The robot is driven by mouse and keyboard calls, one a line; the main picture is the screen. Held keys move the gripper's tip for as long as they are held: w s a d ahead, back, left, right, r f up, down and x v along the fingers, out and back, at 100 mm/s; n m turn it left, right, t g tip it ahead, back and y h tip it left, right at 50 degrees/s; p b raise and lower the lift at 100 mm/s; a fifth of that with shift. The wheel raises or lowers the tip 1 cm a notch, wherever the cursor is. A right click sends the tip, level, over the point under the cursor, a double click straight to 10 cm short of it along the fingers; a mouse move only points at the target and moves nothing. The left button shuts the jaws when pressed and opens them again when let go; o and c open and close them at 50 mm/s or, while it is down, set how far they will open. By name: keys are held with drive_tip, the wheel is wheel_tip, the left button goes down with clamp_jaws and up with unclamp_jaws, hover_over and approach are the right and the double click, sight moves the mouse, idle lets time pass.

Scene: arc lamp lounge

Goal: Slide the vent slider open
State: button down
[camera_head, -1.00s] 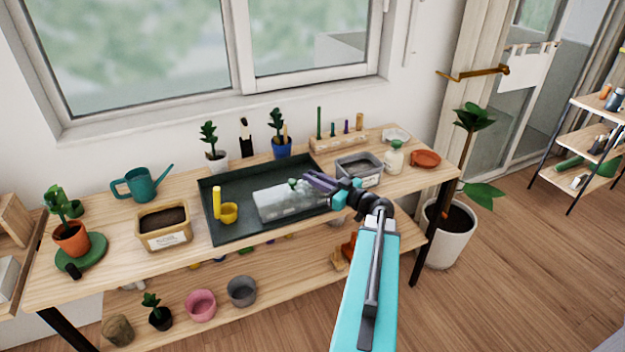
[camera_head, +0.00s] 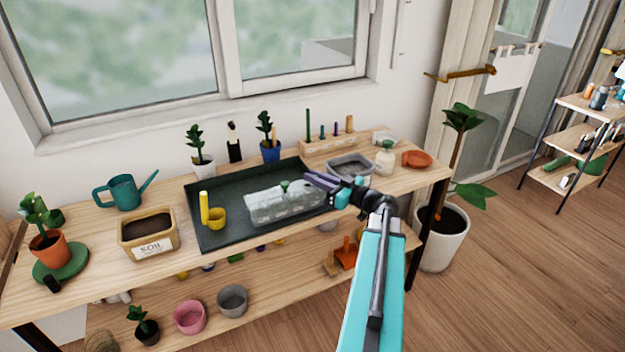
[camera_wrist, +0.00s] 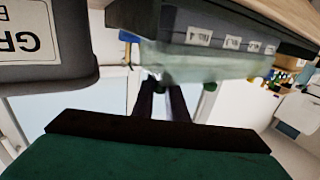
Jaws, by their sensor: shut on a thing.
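A clear, ribbed propagator cover (camera_head: 270,209) lies in the dark green tray (camera_head: 212,235) on the wooden bench. A green knob (camera_head: 284,185) stands on its top; a green part also shows beside my fingers in the wrist view (camera_wrist: 208,100). My gripper (camera_head: 308,178) reaches in from the right, with its purple fingertips at the cover's upper right edge. In the wrist view, the dark fingers (camera_wrist: 163,82) meet the clear cover (camera_wrist: 205,64). They are shut on a small part there, seemingly the vent slider, which is mostly hidden between the fingertips.
A grey tub (camera_head: 350,168), a white bottle (camera_head: 384,158) and an orange saucer (camera_head: 417,159) are close by on the right. Potted plants and a pegged wooden block (camera_head: 328,144) line the back.

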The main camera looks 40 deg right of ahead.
drive_tip(key=c, duration=1.7)
unclamp_jaws()
drive_tip(key=shift+a, duration=0.1)
drive_tip(key=s+b, duration=0.1)
drive_tip(key=s, duration=0.3)
drive_tip(key=s+d+b, duration=0.1)
drive_tip(key=s, duration=0.4)
drive_tip(key=s+d+b, duration=0.1)
drive_tip(key=s, duration=0.3)
drive_tip(key=shift+s+d, duration=0.1)
drive_tip(key=shift+s, duration=0.2)
